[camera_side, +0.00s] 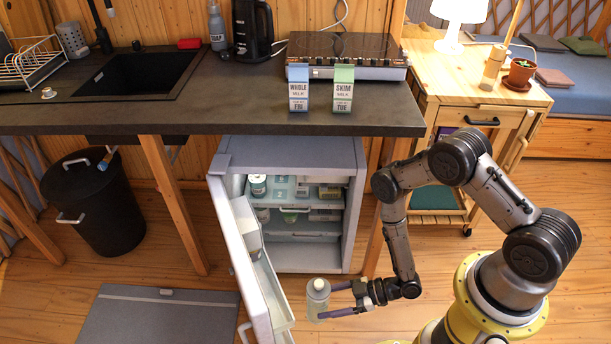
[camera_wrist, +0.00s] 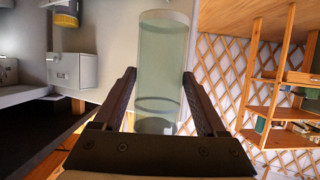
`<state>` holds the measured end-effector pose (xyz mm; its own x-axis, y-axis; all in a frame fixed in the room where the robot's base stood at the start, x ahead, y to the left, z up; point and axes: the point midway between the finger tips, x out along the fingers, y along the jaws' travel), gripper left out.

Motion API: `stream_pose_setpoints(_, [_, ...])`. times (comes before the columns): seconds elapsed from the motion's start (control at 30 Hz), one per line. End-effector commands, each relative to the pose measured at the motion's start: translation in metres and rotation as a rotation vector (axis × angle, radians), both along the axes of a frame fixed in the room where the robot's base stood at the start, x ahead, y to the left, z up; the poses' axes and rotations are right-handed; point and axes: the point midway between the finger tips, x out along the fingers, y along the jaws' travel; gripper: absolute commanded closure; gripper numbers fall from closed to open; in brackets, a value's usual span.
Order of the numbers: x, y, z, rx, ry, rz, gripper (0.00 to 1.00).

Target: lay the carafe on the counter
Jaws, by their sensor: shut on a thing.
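The carafe (camera_side: 318,299) is a clear, pale cylinder with a grey-white top. It is upright in the side view, in front of the open fridge and well below the counter top. My gripper (camera_side: 333,301) reaches it from the right with its fingers on either side, shut on it. In the wrist view the carafe (camera_wrist: 162,55) stands between the two dark fingers (camera_wrist: 160,95); its near end is partly hidden by the gripper. The counter (camera_side: 230,115) is a dark slab above the fridge, with a bare stretch between the sink and the milk cartons.
The fridge door (camera_side: 250,265) stands open just left of the carafe; the fridge (camera_side: 290,155) holds several containers. Two milk cartons, blue (camera_side: 299,88) and green (camera_side: 343,88), stand near the counter's front edge. A hob (camera_side: 345,52), kettle (camera_side: 253,28) and sink (camera_side: 135,75) are behind.

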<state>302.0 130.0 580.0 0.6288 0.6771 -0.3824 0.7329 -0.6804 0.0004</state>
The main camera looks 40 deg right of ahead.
Motion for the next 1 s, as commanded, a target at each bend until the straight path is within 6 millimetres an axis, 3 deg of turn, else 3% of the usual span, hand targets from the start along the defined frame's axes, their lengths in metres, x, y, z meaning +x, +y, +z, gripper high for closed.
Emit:
stream_pose_setpoints(0.5, [-0.029, 0.0, -0.023, 0.001, -0.001, -0.042, 0.98])
stream_pose_setpoints(1.0, [0.006, -0.026, 0.003, 0.001, -0.005, -0.144, 0.98])
